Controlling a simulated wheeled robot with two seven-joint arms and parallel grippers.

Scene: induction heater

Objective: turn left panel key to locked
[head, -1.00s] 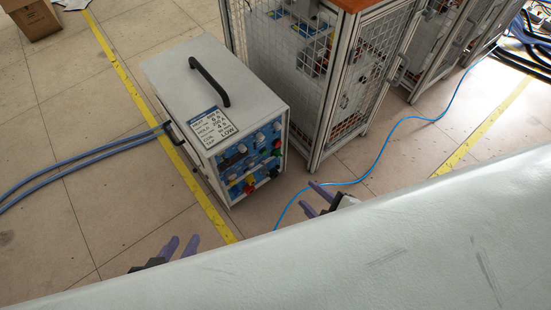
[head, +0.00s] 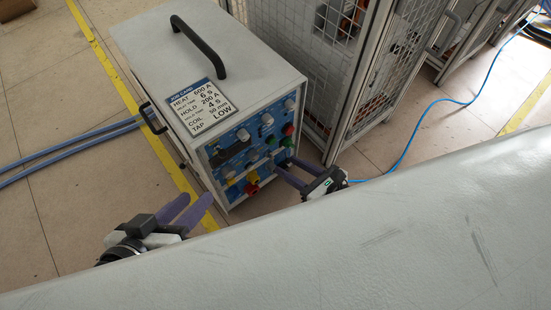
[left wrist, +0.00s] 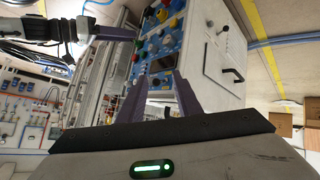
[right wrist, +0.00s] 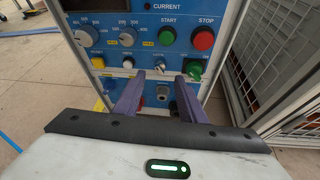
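The white heater cabinet (head: 205,60) stands on the floor. Its blue control panel (head: 228,150) carries several knobs, buttons and switches, and also shows in the right wrist view (right wrist: 118,20). I cannot tell for sure which control is the left panel key. My right gripper (head: 283,164) is open in front of the panel's lower right. In the right wrist view its purple fingers (right wrist: 160,78) point at the lower row, with a round metal fitting (right wrist: 162,92) between them. The right finger partly covers a knob. My left gripper (head: 197,200) is open and empty, left of the panel's front.
A mesh-fenced metal cage (head: 315,60) stands close to the cabinet's right. Blue hoses (head: 70,153) run left from the cabinet, and a thin blue cable (head: 415,125) lies on the floor. A pale surface (head: 330,245) fills the foreground.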

